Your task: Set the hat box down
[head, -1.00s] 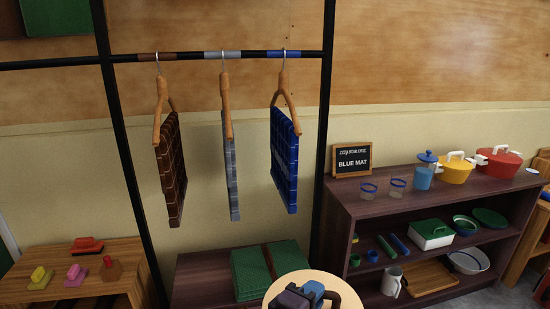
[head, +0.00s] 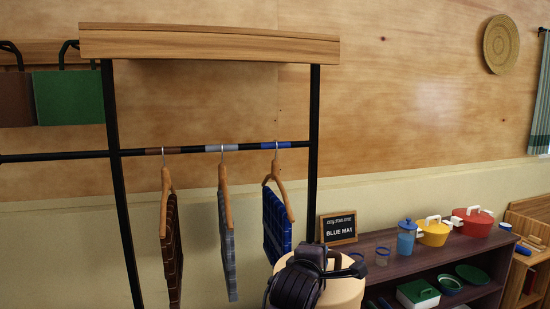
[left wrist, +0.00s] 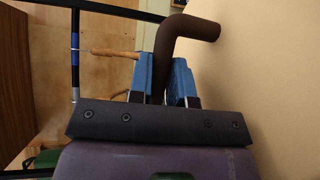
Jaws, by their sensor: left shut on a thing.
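The hat box (head: 342,292) is cream and round with a dark brown handle on its lid. It is at the bottom centre of the head view, partly behind my left gripper (head: 318,258). In the left wrist view the blue fingers of my left gripper (left wrist: 162,72) are shut on the brown handle (left wrist: 190,27). The pale hat box (left wrist: 270,75) fills the right side there. The underside of the hat box is out of sight. My right gripper is not in view.
A clothes rack has a wooden top shelf (head: 210,42) and a rail (head: 80,156) with several hangers of checked cloth. A sign reading BLUE MAT (head: 339,227) stands on a purple shelf unit (head: 378,248) with pots and jars. Green and brown flat items hang at upper left.

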